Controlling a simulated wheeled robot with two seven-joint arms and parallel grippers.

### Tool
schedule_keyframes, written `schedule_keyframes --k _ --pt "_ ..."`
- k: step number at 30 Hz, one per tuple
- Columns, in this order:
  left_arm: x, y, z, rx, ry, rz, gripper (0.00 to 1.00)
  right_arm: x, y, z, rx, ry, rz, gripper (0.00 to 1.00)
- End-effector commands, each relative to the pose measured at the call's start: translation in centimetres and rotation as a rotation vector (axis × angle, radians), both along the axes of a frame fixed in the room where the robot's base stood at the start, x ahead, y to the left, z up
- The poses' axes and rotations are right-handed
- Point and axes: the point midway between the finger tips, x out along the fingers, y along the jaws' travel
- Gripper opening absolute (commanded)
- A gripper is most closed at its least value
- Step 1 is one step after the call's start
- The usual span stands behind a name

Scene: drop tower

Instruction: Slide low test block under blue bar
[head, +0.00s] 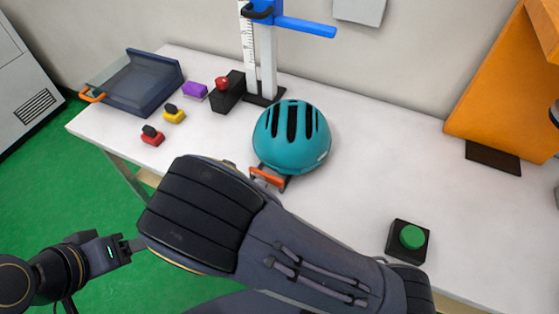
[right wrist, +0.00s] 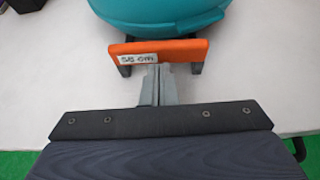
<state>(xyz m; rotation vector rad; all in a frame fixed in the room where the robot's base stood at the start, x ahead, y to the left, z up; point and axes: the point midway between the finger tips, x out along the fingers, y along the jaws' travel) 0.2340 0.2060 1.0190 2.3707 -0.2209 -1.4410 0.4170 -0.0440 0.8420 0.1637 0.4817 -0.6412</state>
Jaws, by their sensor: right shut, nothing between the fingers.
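The blue bar (head: 305,27) sticks out to the right from the upright tower (head: 267,60) at the back of the table. A teal helmet (head: 290,138) sits in front of the tower. An orange bar (head: 267,178) with a white label is at its near side. My right gripper (right wrist: 160,72) is shut and empty, its tips at the orange bar's near face. My left gripper (head: 128,247) is low at the left, its tips partly hidden.
A dark tray (head: 140,88) with an orange handle is at the table's back left. A black box with a red button (head: 222,83) stands by the tower. A green button (head: 412,237) is at the front right. An orange panel (head: 500,105) stands at right. The right middle is clear.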

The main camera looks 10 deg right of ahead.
Motion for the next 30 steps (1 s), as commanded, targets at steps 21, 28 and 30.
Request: schedule_keyframes --k 21,28,30 --pt "0.0 0.0 -1.5 0.000 0.000 0.000 0.62 4.0 -3.2 -0.1 -0.001 -0.001 -0.004 0.00" --pt "0.0 0.0 -1.8 0.000 0.000 0.000 0.62 5.1 -4.0 -0.1 0.000 -0.002 -0.004 0.00" --pt "0.0 0.0 -1.9 0.000 0.000 0.000 0.62 5.3 -4.2 0.0 0.000 -0.001 -0.004 0.00"
